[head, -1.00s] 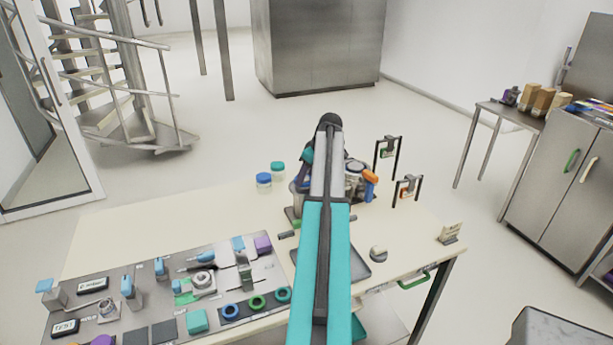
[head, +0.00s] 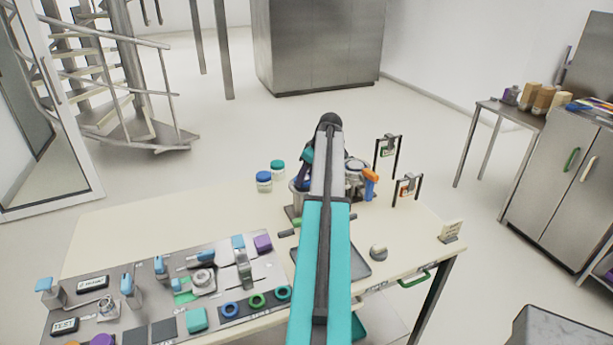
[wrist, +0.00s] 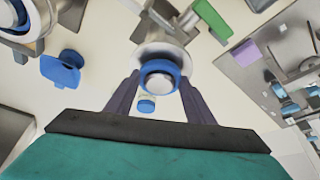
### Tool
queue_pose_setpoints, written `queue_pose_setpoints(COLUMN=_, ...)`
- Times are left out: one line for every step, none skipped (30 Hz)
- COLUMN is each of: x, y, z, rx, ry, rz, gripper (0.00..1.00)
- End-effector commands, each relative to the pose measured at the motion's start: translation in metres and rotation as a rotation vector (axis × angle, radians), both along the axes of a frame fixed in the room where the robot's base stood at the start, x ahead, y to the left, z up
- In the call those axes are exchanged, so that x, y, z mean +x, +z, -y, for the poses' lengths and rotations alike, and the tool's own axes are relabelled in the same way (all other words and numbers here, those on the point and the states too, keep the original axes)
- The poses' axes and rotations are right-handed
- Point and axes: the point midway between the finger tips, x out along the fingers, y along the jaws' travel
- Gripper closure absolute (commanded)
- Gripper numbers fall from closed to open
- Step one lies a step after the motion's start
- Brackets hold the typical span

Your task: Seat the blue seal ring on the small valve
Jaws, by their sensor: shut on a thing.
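My gripper (wrist: 155,88) is shut on a blue ring (wrist: 160,68), with one dark finger on either side of it. Through the ring I see a pale round surface. A round metal flange (wrist: 148,54), apparently of the small valve, lies right behind the ring. I cannot tell whether the ring touches the valve or sits around it. In the head view the small valve (head: 297,187) is partly hidden by my arm, and the held ring is not clear there. A larger metal valve (head: 357,166) stands to its right.
A blue-lidded jar (head: 264,181) and a teal-lidded jar (head: 278,169) stand left of the valves. An orange-handled thing (head: 370,178) is close on the right. Blue, green and teal rings lie in a dark holder (head: 241,318). The table's left middle is clear.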

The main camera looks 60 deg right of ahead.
Motion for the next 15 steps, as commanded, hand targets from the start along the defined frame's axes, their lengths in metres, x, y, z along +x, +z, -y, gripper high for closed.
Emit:
queue_pose_setpoints(x=0.0, y=-0.001, z=0.0, rx=0.0, ry=0.0, rz=0.0, gripper=0.67)
queue_pose_setpoints(x=0.0, y=-0.0013, z=0.0, rx=0.0, ry=0.0, rz=0.0, gripper=0.67)
queue_pose_setpoints(x=0.0, y=-0.0016, z=0.0001, rx=0.0, ry=0.0, rz=0.0, gripper=0.67)
queue_pose_setpoints(x=0.0, y=-0.002, z=0.0, rx=0.0, ry=0.0, rz=0.0, gripper=0.67)
queue_pose_setpoints(x=0.0, y=-0.0023, z=0.0001, rx=0.0, ry=0.0, rz=0.0, gripper=0.67)
queue_pose_setpoints(x=-0.0001, y=-0.0026, z=0.0001, rx=0.0, ry=0.0, rz=0.0, gripper=0.67)
queue_pose_setpoints(x=-0.0001, y=-0.003, z=0.0001, rx=0.0, ry=0.0, rz=0.0, gripper=0.67)
queue_pose_setpoints(x=-0.0001, y=-0.0033, z=0.0, rx=0.0, ry=0.0, rz=0.0, gripper=0.67)
queue_pose_setpoints(x=-0.0001, y=-0.0036, z=0.0001, rx=0.0, ry=0.0, rz=0.0, gripper=0.67)
queue_pose_setpoints(x=-0.0001, y=-0.0039, z=0.0001, rx=0.0, ry=0.0, rz=0.0, gripper=0.67)
queue_pose_setpoints(x=-0.0001, y=-0.0043, z=0.0001, rx=0.0, ry=0.0, rz=0.0, gripper=0.67)
queue_pose_setpoints(x=-0.0001, y=-0.0046, z=0.0001, rx=0.0, ry=0.0, rz=0.0, gripper=0.67)
queue_pose_setpoints(x=-0.0001, y=-0.0049, z=0.0001, rx=0.0, ry=0.0, rz=0.0, gripper=0.67)
queue_pose_setpoints(x=-0.0001, y=-0.0052, z=0.0001, rx=0.0, ry=0.0, rz=0.0, gripper=0.67)
queue_pose_setpoints(x=-0.0001, y=-0.0056, z=0.0001, rx=0.0, ry=0.0, rz=0.0, gripper=0.67)
